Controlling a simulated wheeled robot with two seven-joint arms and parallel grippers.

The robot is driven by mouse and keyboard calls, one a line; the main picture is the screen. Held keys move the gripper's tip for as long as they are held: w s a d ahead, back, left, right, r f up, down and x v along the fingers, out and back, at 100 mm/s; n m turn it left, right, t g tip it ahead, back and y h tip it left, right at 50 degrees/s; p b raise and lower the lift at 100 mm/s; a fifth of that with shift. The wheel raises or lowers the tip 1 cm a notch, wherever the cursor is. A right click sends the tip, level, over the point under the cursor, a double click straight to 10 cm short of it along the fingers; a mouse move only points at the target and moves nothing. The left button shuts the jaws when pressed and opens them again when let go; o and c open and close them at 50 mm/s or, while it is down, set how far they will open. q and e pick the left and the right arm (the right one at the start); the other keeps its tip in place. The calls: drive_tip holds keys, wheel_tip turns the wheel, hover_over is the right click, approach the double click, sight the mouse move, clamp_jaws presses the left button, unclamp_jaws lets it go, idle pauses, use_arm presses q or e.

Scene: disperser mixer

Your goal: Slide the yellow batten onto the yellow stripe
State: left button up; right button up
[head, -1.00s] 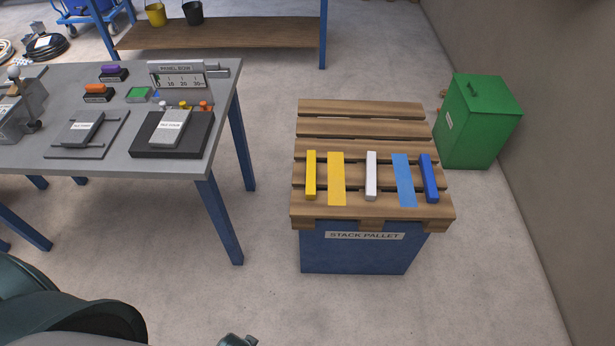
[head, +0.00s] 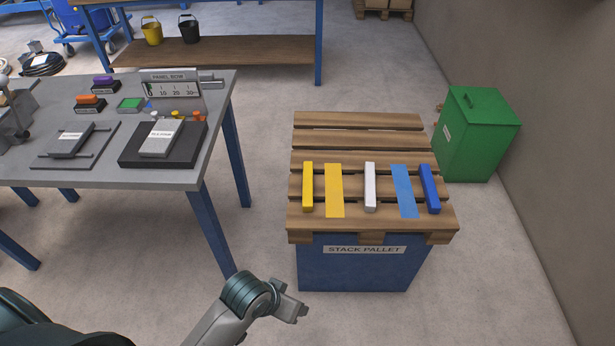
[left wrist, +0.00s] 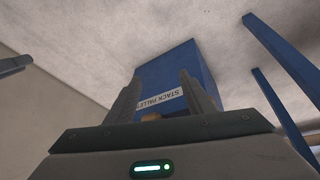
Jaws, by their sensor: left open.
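The yellow batten (head: 308,187) lies on the slatted pallet top (head: 358,139), near its front left. The yellow stripe (head: 334,190) is just right of the batten and runs about parallel to it. A narrow strip of wood shows between them. My left gripper (head: 301,312) is low in front of the pallet, apart from the batten. In the left wrist view my left gripper (left wrist: 163,88) has its two fingers spread and empty, pointing toward the blue pallet base (left wrist: 178,64). The batten cannot be made out there.
A white batten (head: 370,187), a blue stripe (head: 403,190) and a blue batten (head: 429,188) lie farther right on the pallet. A grey workbench (head: 220,100) stands left, a green bin (head: 478,135) right. Clear floor lies between bench and pallet.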

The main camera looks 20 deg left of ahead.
sight(308, 187)
use_arm(q)
drive_tip(key=w+d+r, duration=0.3)
drive_tip(key=w, duration=0.5)
drive_tip(key=w+d+r, duration=0.2)
drive_tip(key=w+r, duration=0.1)
drive_tip(key=w, duration=0.5)
drive_tip(key=w+a+r+n+y, duration=0.1)
drive_tip(key=w+a+r, duration=0.3)
drive_tip(key=w, duration=0.4)
drive_tip(key=w+a+r+n+y, duration=0.2)
drive_tip(key=w+a+r+n, duration=0.2)
drive_tip(key=w+a, duration=0.2)
drive_tip(key=shift+w+r, duration=0.35)
drive_tip(key=shift+w, duration=0.6)
use_arm(e)
drive_tip(key=a+f+t+y, duration=0.1)
drive_tip(key=a+f, duration=0.3)
drive_tip(key=f, duration=1.9)
drive_tip(key=shift+s+f+t, duration=0.25)
drive_tip(key=shift+s+t, duration=0.2)
drive_tip(key=shift+t, duration=0.45)
use_arm(q)
drive_tip(key=shift+a+f, duration=0.1)
